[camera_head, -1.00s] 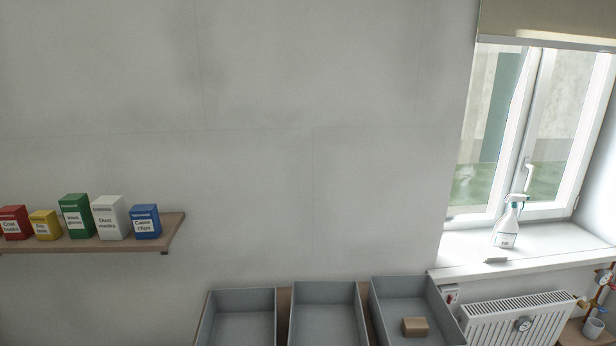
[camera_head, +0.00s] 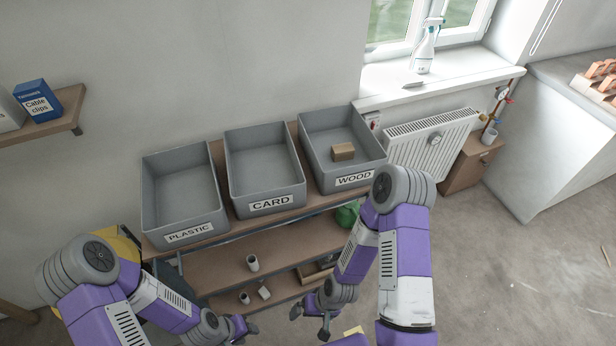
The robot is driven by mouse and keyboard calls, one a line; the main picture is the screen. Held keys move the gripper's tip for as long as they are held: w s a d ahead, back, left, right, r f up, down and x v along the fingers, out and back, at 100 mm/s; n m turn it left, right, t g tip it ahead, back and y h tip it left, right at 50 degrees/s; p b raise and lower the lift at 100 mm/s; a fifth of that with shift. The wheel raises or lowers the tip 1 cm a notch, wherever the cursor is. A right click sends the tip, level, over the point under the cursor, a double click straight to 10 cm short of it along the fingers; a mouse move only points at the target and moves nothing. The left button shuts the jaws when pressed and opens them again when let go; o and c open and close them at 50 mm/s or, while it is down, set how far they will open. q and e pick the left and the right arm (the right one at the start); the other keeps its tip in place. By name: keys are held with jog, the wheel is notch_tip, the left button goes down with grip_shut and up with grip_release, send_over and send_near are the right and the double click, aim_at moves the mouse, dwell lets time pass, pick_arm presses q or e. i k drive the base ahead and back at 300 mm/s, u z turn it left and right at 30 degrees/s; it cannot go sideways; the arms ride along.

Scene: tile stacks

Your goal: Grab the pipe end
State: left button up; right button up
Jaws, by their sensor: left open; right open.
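I cannot tell for certain which thing is the pipe end. A short pale cylinder (camera_head: 252,263) stands on the shelf below the grey bins. A small cylinder (camera_head: 244,298) and a small pale piece (camera_head: 264,293) lie on the lower shelf; any of these could be it. My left gripper (camera_head: 246,330) is open at the bottom of the view, just below the lower shelf pieces in the picture. My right gripper (camera_head: 309,320) is open and apart from it, to the right. Nothing shows between the fingers of either gripper.
Grey bins marked PLASTIC (camera_head: 187,237), CARD (camera_head: 270,204) and WOOD (camera_head: 353,181) stand on the rack top. A brown block (camera_head: 343,152) lies in the WOOD bin. A radiator (camera_head: 433,143) is right of the rack. The floor (camera_head: 500,275) at right is mostly clear.

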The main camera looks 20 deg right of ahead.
aim_at(253, 264)
jog(key=z, duration=0.05)
jog(key=k, duration=1.1)
jog(key=u, duration=0.9)
jog(key=i, duration=1.35)
jog(key=z, duration=0.75)
